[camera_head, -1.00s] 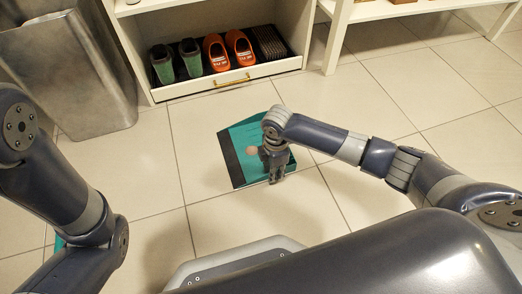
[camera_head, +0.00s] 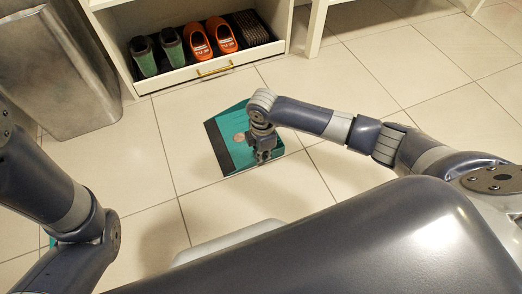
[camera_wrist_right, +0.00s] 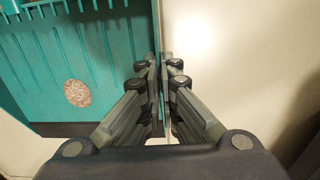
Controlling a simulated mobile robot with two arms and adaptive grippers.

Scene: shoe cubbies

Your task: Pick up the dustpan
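The dustpan (camera_head: 234,150) is teal with a black strip along its left side and a round speckled mark. It is at the floor's middle in the head view; I cannot tell whether it is raised slightly. My right gripper (camera_head: 264,156) points down at its right side and covers part of it. In the right wrist view the dustpan (camera_wrist_right: 85,55) fills the upper left. The fingers of my right gripper (camera_wrist_right: 163,75) are nearly together, on either side of its thin right edge, and look shut on it. My left gripper is out of view; only its arm shows.
A shoe cubby (camera_head: 208,71) at the back holds green shoes (camera_head: 158,53) and orange shoes (camera_head: 211,38). A grey metal bin (camera_head: 72,80) stands at the back left. A bit of something teal (camera_head: 52,241) shows behind my left arm. Tiled floor right of the dustpan is clear.

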